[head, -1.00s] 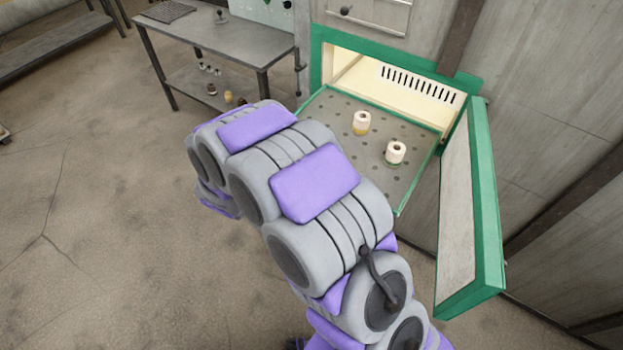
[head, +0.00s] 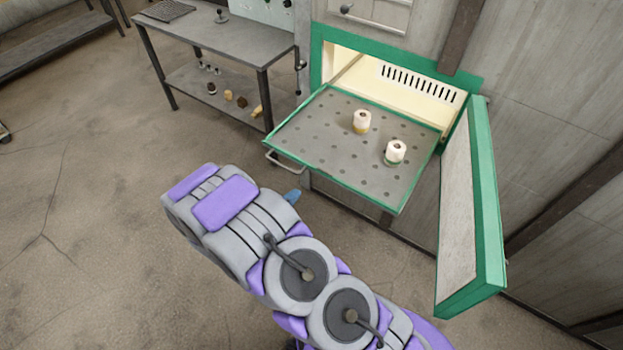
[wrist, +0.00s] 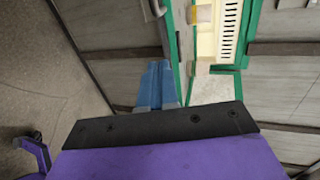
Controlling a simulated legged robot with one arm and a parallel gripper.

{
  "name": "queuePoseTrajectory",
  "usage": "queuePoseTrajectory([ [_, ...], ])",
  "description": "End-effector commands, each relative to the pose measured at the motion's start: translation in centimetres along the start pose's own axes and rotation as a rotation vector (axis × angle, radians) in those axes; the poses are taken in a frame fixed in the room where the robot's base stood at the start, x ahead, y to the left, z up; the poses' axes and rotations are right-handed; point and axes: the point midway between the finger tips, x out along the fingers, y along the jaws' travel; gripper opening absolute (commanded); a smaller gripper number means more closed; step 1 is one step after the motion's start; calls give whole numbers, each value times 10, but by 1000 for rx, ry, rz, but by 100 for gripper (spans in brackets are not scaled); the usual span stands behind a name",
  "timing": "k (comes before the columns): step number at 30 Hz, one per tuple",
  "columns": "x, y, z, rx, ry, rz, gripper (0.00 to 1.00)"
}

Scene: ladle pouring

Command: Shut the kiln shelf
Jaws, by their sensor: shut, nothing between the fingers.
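The kiln shelf (head: 320,135), a grey perforated tray with a green rim, is pulled out of the kiln opening (head: 345,62). A metal handle (head: 285,163) sticks out from its front edge. Two white pieces, the rear one (head: 362,120) and the front one (head: 396,151), stand on the shelf. My gripper (head: 292,195) shows as a small blue tip in front of the shelf, near the handle and apart from it. In the wrist view its blue fingers (wrist: 157,68) are together and empty, with the shelf's green edge just beyond.
The green-framed kiln door (head: 480,210) stands wide open to the right of the shelf. A grey metal table (head: 215,42) with small items on its lower shelf stands at the back left.

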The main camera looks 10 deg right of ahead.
Motion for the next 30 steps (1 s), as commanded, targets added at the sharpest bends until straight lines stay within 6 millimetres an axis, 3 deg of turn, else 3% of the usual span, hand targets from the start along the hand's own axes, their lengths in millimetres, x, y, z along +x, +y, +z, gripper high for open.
queuePoseTrajectory([
  [18, 88, -5, -2, -1, 3, 0, 0],
  [30, 105, -12, 0, -1, 0, -1, 0],
])
